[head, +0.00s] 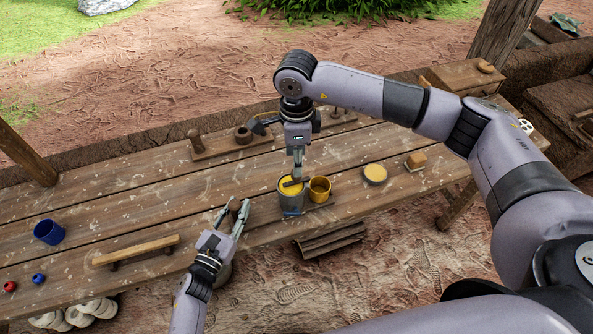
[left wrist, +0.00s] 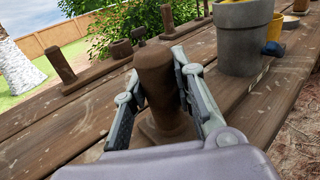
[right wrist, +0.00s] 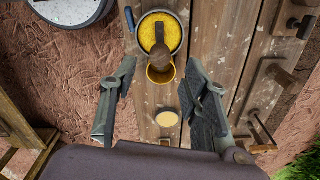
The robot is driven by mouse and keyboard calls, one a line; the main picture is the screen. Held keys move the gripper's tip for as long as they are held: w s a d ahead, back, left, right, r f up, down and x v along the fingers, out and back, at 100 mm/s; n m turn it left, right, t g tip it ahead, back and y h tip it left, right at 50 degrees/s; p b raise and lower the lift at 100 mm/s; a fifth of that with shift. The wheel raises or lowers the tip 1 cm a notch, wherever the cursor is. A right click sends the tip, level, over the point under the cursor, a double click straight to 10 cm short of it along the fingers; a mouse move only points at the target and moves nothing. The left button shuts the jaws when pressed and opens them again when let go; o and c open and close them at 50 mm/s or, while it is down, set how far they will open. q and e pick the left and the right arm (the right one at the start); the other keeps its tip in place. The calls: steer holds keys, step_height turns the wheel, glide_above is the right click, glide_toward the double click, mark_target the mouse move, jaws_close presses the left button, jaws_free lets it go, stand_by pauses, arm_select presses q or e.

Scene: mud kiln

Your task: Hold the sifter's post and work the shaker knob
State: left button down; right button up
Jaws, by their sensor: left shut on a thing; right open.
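A brown wooden post (left wrist: 155,75) stands upright on the table between the fingers of my left gripper (head: 234,207), which is shut on it. The post is largely hidden by the gripper in the head view. To its right stands the grey sifter pot (head: 291,198), filled with yellow material. A dark bar with a rounded brown shaker knob (right wrist: 160,57) lies across the pot's top. My right gripper (right wrist: 160,72) is open above, its fingers on either side of the knob with gaps visible. I cannot tell whether the knob is between the tips or just below them.
A yellow cup (head: 319,189) stands close right of the pot. A pale yellow disc (head: 374,173) and a small block (head: 416,159) lie farther right. A wooden bar (head: 136,250) and a blue cup (head: 49,231) are at left. Wooden fixtures line the back edge.

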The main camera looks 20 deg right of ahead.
step_height(320, 180, down, 6)
steer(key=shift+f, duration=0.1)
stand_by(0.4)
jaws_close()
stand_by(0.3)
stand_by(0.3)
